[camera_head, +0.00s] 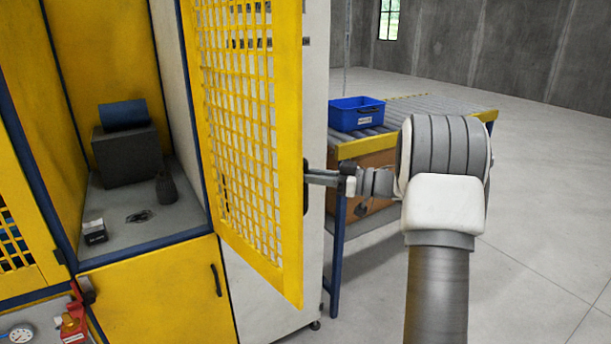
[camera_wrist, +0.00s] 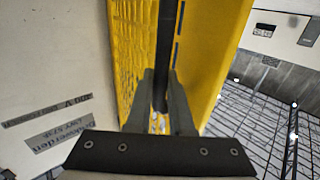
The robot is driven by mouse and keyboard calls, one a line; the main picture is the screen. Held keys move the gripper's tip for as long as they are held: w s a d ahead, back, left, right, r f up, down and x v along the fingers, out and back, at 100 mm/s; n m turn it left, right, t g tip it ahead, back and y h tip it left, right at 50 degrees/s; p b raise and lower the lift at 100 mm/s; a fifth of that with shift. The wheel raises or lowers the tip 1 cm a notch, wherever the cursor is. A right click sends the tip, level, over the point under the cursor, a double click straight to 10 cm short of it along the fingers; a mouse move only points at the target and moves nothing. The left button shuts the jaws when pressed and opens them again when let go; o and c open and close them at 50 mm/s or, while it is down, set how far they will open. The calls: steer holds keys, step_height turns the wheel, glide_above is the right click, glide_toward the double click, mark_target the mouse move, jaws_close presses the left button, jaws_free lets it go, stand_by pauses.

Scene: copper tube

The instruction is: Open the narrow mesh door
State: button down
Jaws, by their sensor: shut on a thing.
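The narrow mesh door (camera_head: 238,130) is a tall yellow frame with a yellow grid. It stands swung out from the yellow cabinet, and the compartment behind it is open to view. My gripper (camera_head: 312,180) is at the door's outer right edge, shut on the dark door handle (camera_head: 305,188). In the wrist view the handle is a dark vertical bar (camera_wrist: 167,45) between my two fingers (camera_wrist: 162,100), with the yellow door behind it. The exact contact of the fingertips is hard to see.
Inside the cabinet, a dark block (camera_head: 125,155) and small items rest on a grey shelf (camera_head: 150,228). A roller conveyor (camera_head: 430,112) with a blue bin (camera_head: 356,114) stands behind my arm. A red valve (camera_head: 72,328) is at lower left. The floor on the right is clear.

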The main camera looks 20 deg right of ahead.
steer(key=shift+a+r, duration=0.1)
steer(key=shift+r, duration=0.05)
steer(key=c, duration=0.8)
jaws_free()
steer(key=shift+s+d+f, duration=0.2)
steer(key=shift+d, duration=0.15)
steer(key=b+v, duration=0.3)
steer(key=v, duration=1.3)
steer(key=shift+s+d+r, duration=0.15)
steer(key=shift+s+d, duration=0.05)
steer(key=shift+d, duration=0.05)
steer(key=shift+w, duration=0.1)
